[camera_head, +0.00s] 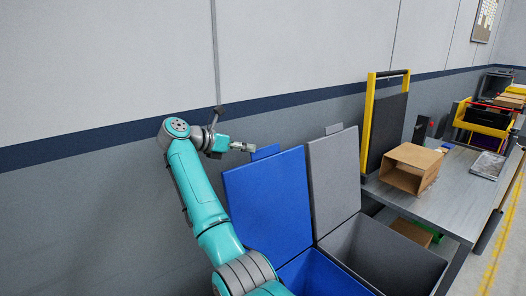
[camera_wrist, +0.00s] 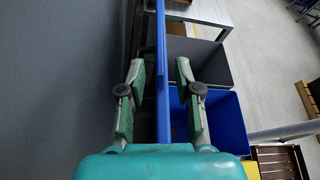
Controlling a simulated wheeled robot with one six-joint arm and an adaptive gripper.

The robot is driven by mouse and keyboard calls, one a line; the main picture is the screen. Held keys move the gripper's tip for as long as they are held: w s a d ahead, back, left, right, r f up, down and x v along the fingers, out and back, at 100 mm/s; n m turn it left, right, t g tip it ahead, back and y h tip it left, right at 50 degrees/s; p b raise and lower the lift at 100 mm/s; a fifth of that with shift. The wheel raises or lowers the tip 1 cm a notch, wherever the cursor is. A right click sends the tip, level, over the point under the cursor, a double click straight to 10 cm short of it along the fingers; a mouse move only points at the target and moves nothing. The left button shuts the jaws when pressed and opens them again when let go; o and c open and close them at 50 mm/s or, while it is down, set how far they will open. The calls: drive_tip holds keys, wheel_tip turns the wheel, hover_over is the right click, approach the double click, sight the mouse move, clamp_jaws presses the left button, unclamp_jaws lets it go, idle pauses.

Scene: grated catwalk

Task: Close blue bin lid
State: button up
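The blue bin (camera_head: 318,272) stands with its lid (camera_head: 268,200) raised, leaning near the wall; a small tab (camera_head: 264,152) sticks up from the lid's top edge. My gripper (camera_head: 245,147) is at the lid's upper left corner, close to the tab. In the wrist view my gripper (camera_wrist: 160,66) is open, its fingers apart. The lid (camera_wrist: 162,85) shows edge-on between the fingers, with gaps visible on both sides. The open blue bin (camera_wrist: 226,122) is to the right in that view. Part of the bin is hidden behind my arm in the head view.
A grey bin (camera_head: 385,250) with its lid (camera_head: 334,182) also raised stands right of the blue one. A table (camera_head: 458,200) holds a cardboard box (camera_head: 410,168) and a yellow-framed panel (camera_head: 384,122). The wall is close behind the lids.

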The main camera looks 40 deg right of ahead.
sight(277, 153)
drive_tip(key=x, duration=0.8)
drive_tip(key=shift+d+f, duration=0.15)
drive_tip(key=shift+d, duration=0.1)
clamp_jaws()
